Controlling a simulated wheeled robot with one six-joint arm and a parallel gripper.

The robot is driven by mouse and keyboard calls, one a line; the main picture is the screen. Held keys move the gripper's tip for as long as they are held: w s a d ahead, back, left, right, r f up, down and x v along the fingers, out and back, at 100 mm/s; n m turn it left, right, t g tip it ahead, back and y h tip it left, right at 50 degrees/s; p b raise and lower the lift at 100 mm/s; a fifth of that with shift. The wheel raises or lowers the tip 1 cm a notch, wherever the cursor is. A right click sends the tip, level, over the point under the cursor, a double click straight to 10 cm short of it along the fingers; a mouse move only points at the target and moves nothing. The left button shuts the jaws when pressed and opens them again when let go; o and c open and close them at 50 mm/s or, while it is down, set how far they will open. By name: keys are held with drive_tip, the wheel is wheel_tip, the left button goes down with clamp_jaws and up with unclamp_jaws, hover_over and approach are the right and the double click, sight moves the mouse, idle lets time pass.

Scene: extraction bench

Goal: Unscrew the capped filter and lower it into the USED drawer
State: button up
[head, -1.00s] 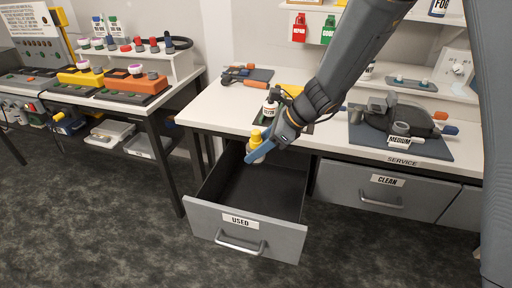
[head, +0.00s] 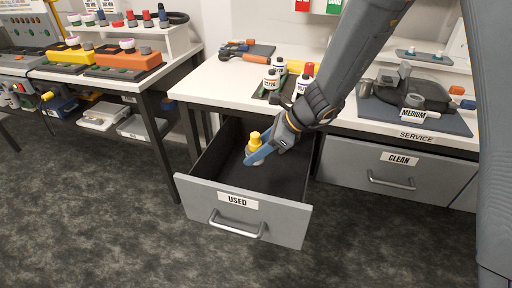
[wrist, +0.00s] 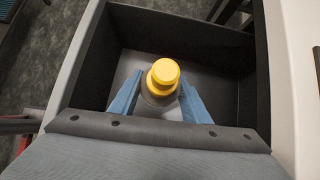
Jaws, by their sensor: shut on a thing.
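The capped filter (head: 254,144) has a yellow cap and a pale grey body. My gripper (head: 256,156) is shut on its body, and the filter is upright inside the open USED drawer (head: 237,190).
The closed CLEAN drawer (head: 385,178) is to the right. Several bottles (head: 272,80) stand on the bench above the drawer, close to my arm. A dark mat (head: 425,112) holds a grey fixture and a MEDIUM label. The rest of the USED drawer looks empty.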

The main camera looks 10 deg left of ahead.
drive_tip(key=shift+f+b, duration=5.2)
drive_tip(key=shift+f, duration=1.45)
drive_tip(key=o, duration=1.4)
